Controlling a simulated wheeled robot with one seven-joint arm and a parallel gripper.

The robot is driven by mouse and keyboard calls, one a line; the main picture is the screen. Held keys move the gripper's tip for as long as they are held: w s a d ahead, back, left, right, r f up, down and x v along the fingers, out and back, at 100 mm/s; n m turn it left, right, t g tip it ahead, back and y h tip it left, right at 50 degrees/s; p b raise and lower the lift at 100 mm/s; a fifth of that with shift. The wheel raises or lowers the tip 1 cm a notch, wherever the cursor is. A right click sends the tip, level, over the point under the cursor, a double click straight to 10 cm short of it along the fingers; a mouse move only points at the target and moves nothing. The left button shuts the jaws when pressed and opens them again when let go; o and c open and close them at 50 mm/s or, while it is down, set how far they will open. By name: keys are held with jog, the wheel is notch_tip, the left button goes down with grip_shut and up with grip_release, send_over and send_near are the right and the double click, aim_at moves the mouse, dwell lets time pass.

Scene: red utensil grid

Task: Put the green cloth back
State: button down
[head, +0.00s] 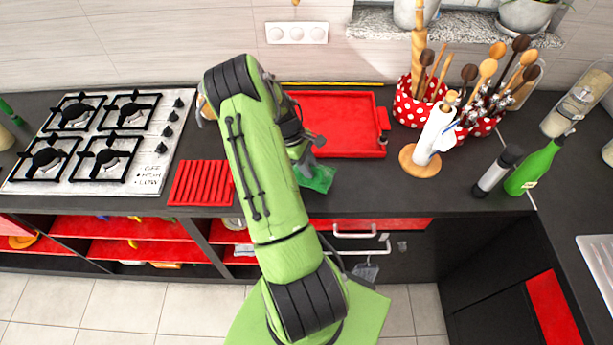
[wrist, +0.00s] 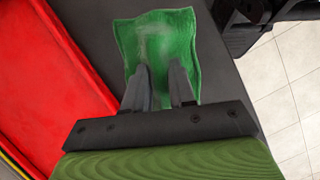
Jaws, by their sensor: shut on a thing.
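The green cloth (wrist: 160,45) shows in the wrist view in front of my gripper (wrist: 162,85), whose two dark fingers are shut on its near part. In the head view the cloth (head: 318,178) shows as a green patch near the counter's front edge, just below the red tray. My gripper (head: 303,152) is there too, partly hidden behind my own arm. I cannot tell from these views whether the cloth touches the counter.
The red tray (head: 345,95) lies behind the cloth. A red slatted grid (head: 201,183) lies to the left, beside the stove (head: 100,140). A paper towel holder (head: 430,140) and polka-dot utensil pots (head: 415,108) stand right. An open drawer (head: 360,240) shows below the counter.

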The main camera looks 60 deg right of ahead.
notch_tip(320, 180, down, 4)
jog(key=shift+s, duration=0.15)
jog(key=shift+f, duration=0.35)
jog(key=c, duration=0.9)
grip_release()
jog(key=shift+c, duration=0.2)
jog(key=shift+r, duration=0.35)
jog(key=v, duration=1.2)
